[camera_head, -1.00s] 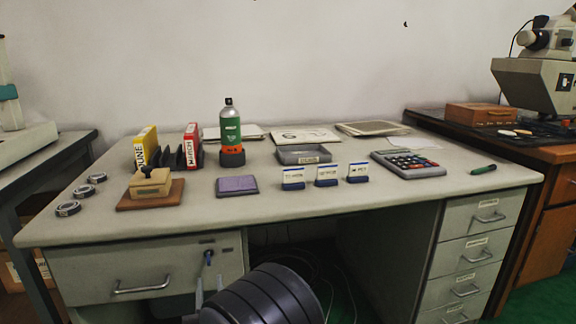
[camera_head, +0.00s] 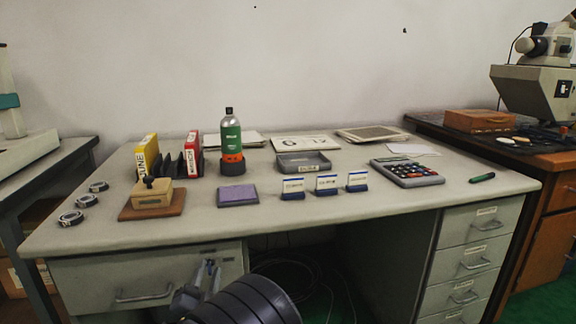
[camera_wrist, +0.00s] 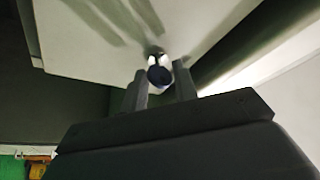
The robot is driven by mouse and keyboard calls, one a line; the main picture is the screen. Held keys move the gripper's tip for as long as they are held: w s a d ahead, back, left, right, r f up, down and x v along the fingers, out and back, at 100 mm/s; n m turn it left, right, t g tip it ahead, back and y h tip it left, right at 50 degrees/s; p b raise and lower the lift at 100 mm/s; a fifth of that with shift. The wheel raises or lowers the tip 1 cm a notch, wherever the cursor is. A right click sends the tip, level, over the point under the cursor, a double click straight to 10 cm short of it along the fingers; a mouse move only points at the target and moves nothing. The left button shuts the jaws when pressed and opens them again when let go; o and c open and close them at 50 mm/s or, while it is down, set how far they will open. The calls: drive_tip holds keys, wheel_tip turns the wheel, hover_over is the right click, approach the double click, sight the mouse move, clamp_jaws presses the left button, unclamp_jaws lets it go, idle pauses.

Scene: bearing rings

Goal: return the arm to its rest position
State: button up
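My gripper (camera_head: 207,268) is low at the front of the desk, before the left drawer and below the desktop edge. In the wrist view its two dark fingers (camera_wrist: 160,78) stand apart, with a small dark-blue and white piece (camera_wrist: 159,72) between or just beyond them. I cannot tell whether they touch it. That piece lies at the drawer's lock area, which the fingers largely hide in the head view. My dark ribbed arm link (camera_head: 245,303) fills the bottom of the head view. Three bearing rings (camera_head: 71,218) lie at the desk's left end.
The drawer handle (camera_head: 143,295) sticks out nearby.

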drive_tip(key=m, duration=0.2)
drive_tip(key=m+g+h+p, duration=0.1)
drive_tip(key=m, duration=0.1)
drive_tip(key=m+h+p, duration=0.1)
drive_tip(key=m, duration=0.1)
drive_tip(key=shift+a+r+g, duration=0.1)
drive_tip(key=shift+r+g, duration=0.15)
drive_tip(key=shift+g, duration=0.15)
drive_tip(key=m+p, duration=0.1)
drive_tip(key=m, duration=0.1)
drive_tip(key=m+g+p, duration=0.1)
drive_tip(key=m, duration=0.1)
drive_tip(key=shift+r+g, duration=0.1)
drive_tip(key=shift+g, duration=0.2)
drive_tip(key=shift+s+a, duration=0.15)
drive_tip(key=shift+s, duration=0.75)
drive_tip(key=shift+s+a, duration=0.15)
drive_tip(key=shift+s, duration=0.7)
drive_tip(key=shift+f, duration=0.2)
